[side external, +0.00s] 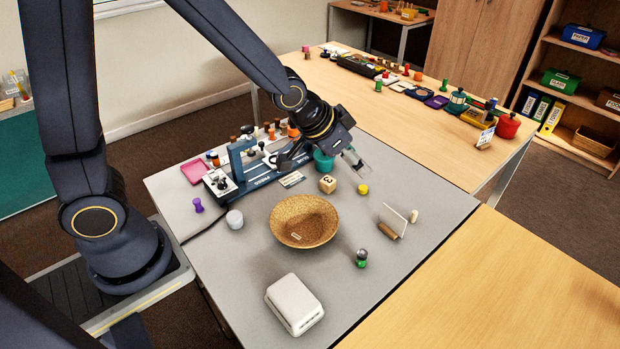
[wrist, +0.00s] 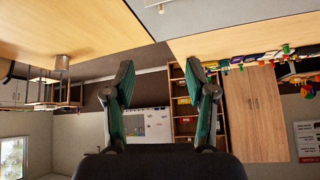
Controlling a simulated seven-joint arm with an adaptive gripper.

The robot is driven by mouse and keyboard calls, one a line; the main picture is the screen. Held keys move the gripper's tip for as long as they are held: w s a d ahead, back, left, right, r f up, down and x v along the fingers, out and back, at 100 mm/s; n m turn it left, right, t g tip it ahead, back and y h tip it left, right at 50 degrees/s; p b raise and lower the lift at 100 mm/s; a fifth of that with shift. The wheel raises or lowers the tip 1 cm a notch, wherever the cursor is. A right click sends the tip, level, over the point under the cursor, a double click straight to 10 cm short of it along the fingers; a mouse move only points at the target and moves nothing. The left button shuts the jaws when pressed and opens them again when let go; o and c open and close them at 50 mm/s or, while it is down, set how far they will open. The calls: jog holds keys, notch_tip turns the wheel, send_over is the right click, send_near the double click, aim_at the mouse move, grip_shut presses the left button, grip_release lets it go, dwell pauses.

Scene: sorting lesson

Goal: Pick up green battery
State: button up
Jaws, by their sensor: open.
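A small upright green thing (side external: 361,262) with a dark and silvery top stands on the grey table, right of the wicker bowl; it looks like the green battery, but is too small to be sure. My gripper (side external: 355,160) is above the table's far part, behind and well above the bowl, apart from the green thing. In the wrist view my gripper (wrist: 160,78) has its two fingers wide apart with nothing between them. That view faces the room, and the green thing is not seen there.
The wicker bowl (side external: 287,236) sits mid-table, with a white box (side external: 294,304) in front. The right front tabletop is clear.

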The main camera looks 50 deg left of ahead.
aim_at(360, 254)
jog(key=d+f+g, duration=0.1)
jog(key=f, duration=0.6)
jog(key=d+f+g, duration=0.1)
jog(key=d+f, duration=0.1)
jog(key=f, duration=0.6)
jog(key=d+f+m+g, duration=0.1)
jog(key=d+f, duration=0.1)
jog(key=f, duration=0.6)
jog(key=x, duration=0.4)
jog(key=shift+s+a+f, duration=0.15)
jog(key=shift+a+f, duration=0.1)
jog(key=shift+f, duration=0.3)
jog(key=shift+w+d+f, duration=0.1)
jog(key=shift+w+f, duration=0.15)
jog(key=shift+f, duration=0.25)
grip_shut()
